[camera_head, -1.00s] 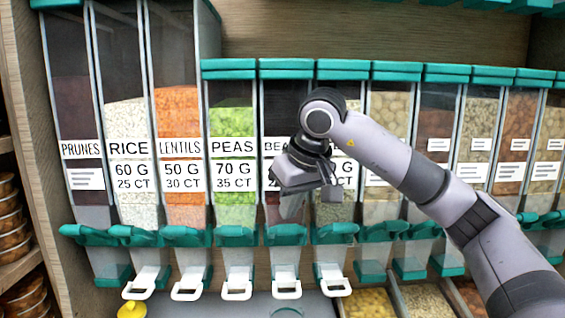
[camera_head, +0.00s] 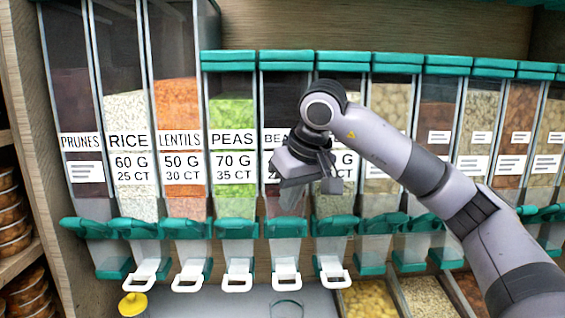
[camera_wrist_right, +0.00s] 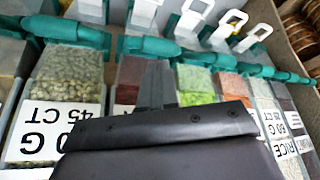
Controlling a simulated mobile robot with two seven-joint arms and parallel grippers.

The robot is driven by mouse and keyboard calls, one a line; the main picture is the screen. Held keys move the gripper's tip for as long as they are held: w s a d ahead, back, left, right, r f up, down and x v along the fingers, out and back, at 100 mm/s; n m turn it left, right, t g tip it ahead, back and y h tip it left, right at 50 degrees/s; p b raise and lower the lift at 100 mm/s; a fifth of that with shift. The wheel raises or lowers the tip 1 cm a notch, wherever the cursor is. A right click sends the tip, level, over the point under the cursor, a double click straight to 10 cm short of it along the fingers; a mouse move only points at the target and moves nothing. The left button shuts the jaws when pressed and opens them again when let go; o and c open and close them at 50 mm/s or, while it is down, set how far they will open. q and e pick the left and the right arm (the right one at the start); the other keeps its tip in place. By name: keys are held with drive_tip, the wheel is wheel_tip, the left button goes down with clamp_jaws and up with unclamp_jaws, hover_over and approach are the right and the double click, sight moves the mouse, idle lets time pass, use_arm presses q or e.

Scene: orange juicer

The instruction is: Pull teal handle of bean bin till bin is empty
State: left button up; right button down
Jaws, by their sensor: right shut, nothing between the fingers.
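The bean bin (camera_head: 274,140), labelled "BEA" with the rest of its label covered, stands between the peas bin and a "G" bin. Its teal handle (camera_head: 286,228) runs across its lower front, above a white loop. My right gripper (camera_head: 292,200) is in front of the bean bin, just above the teal handle. It is shut and empty and covers part of the bin's front. In the right wrist view, the shut fingers (camera_wrist_right: 156,82) point up the picture towards the teal bar (camera_wrist_right: 150,47). Whether they touch it is unclear. My left gripper is not in view.
Bins of prunes, rice, lentils and peas (camera_head: 233,150) stand to the left, and more bins stand to the right. A clear glass (camera_head: 287,308) is below the bean bin. A yellow-topped item (camera_head: 133,304) and open food trays (camera_head: 368,300) flank it.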

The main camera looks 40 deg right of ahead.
sight(290, 221)
drive_tip(key=shift+f+b, duration=0.55)
drive_tip(key=shift+f, duration=0.25)
drive_tip(key=shift+s, duration=0.1)
drive_tip(key=shift+s+a+f+b, duration=0.2)
drive_tip(key=shift+f+b, duration=0.4)
drive_tip(key=shift+f, duration=0.15)
drive_tip(key=shift+w+f+b, duration=0.1)
drive_tip(key=shift+f+b, duration=0.4)
drive_tip(key=shift+f, duration=0.25)
drive_tip(key=shift+s+a+f+b, duration=0.15)
drive_tip(key=shift+s+f+b, duration=0.1)
drive_tip(key=shift+f+b, duration=0.5)
